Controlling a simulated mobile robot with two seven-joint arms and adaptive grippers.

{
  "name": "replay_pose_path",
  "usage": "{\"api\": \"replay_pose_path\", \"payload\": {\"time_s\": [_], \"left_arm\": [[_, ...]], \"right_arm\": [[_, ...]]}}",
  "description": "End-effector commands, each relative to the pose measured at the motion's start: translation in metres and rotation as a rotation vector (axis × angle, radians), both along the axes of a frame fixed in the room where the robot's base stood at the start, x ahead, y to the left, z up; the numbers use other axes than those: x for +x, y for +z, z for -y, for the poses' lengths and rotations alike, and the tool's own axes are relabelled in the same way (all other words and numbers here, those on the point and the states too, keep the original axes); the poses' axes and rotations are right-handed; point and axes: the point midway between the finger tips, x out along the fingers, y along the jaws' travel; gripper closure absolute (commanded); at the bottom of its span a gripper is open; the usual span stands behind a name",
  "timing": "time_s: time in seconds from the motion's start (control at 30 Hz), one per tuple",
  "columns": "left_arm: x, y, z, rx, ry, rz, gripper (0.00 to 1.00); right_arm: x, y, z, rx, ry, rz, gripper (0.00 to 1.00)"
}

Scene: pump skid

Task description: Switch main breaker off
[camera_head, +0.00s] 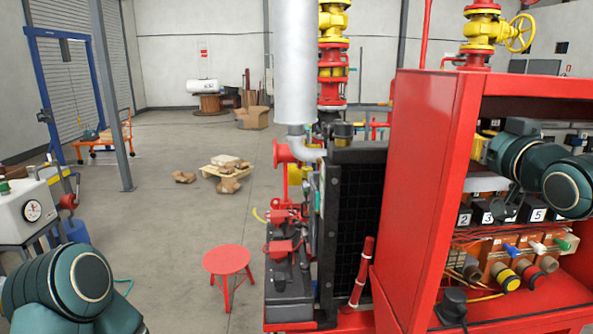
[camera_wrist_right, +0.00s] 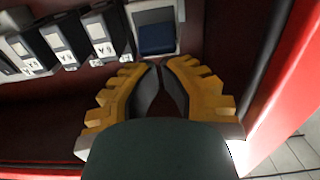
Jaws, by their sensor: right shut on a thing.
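My right gripper (camera_head: 481,149) reaches into the red cabinet from the right in the head view, partly hidden by my own arm. In the right wrist view, its yellow fingers (camera_wrist_right: 163,66) are drawn together at the tips. They are at the lower edge of a blue block in a pale frame (camera_wrist_right: 157,36), apparently the main breaker. The piece held between the tips is hidden, and the switch position cannot be read. My left arm shows at the lower left of the head view, but its gripper is out of view.
The red cabinet (camera_head: 425,155) has a tall side panel close to the gripper. A row of black numbered modules (camera_wrist_right: 60,40) stands left of the blue block. Colored connectors (camera_head: 510,275) and loose wires lie lower in the cabinet. A red stool (camera_head: 226,262) stands on the floor.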

Motion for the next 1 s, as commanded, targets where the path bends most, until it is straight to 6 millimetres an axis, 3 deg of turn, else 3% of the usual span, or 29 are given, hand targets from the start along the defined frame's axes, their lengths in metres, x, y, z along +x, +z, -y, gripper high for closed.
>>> {"api": "replay_pose_path", "payload": {"time_s": [1.0], "left_arm": [[0.000, -0.021, 0.000, 0.000, 0.000, 0.000, 1.00]], "right_arm": [[0.000, -0.023, 0.000, 0.000, 0.000, 0.000, 1.00]]}}
